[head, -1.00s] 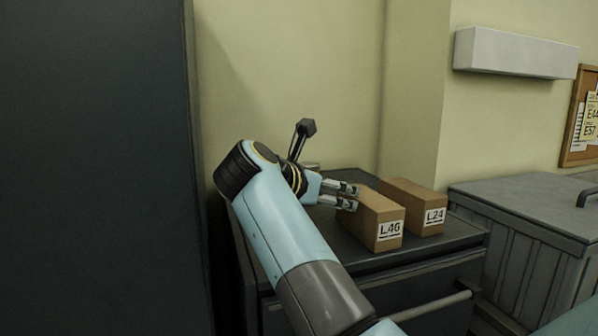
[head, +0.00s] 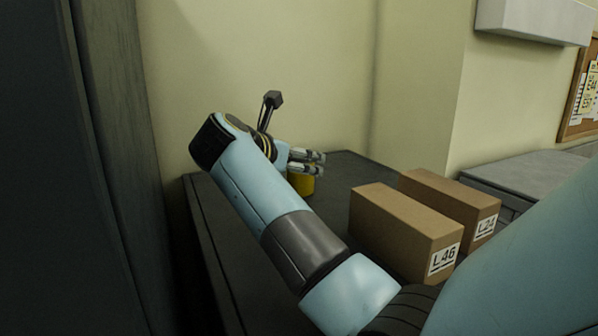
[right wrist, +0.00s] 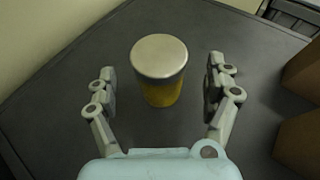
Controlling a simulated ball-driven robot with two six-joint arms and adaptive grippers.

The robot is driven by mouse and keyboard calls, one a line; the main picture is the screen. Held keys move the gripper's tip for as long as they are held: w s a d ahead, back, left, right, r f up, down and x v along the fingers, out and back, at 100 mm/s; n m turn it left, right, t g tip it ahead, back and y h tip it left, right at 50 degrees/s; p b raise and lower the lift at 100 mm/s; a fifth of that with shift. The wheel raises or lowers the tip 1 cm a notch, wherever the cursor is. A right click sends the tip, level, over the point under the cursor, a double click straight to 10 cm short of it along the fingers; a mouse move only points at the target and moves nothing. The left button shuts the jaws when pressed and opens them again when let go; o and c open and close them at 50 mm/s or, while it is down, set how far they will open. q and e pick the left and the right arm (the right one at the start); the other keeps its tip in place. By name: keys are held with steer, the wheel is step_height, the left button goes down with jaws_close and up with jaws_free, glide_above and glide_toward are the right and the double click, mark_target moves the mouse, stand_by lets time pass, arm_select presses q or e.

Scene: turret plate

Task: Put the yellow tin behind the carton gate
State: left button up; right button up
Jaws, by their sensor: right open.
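The yellow tin (head: 301,185) stands upright on the dark cabinet top, partly hidden by my right gripper (head: 318,162) in the head view. In the right wrist view the tin (right wrist: 160,92) shows its pale metal lid and yellow side. My right gripper (right wrist: 160,76) is open, with one finger on each side of the tin and a gap at both sides. The carton gate is two brown cartons, L46 (head: 400,225) and L24 (head: 452,203), standing side by side with a narrow gap. My left gripper is not in view.
The dark cabinet top (head: 345,170) is bare around the tin. A wall (head: 300,70) rises behind it. A dark tall panel (head: 60,180) stands at the left. A grey bin lid (head: 520,175) lies right of the cartons. Brown cartons show at the right wrist view's right edge.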

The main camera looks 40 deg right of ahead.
steer(key=x, duration=0.3)
steer(key=shift+r, duration=0.15)
steer(key=shift+w+d+f, duration=0.2)
steer(key=shift+d+f, duration=0.05)
steer(key=shift+d, duration=0.1)
steer(key=shift+s, duration=0.1)
steer(key=c, duration=0.9)
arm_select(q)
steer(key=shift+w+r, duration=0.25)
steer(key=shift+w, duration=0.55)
arm_select(e)
steer(key=shift+r, duration=0.1)
steer(key=c, duration=0.8)
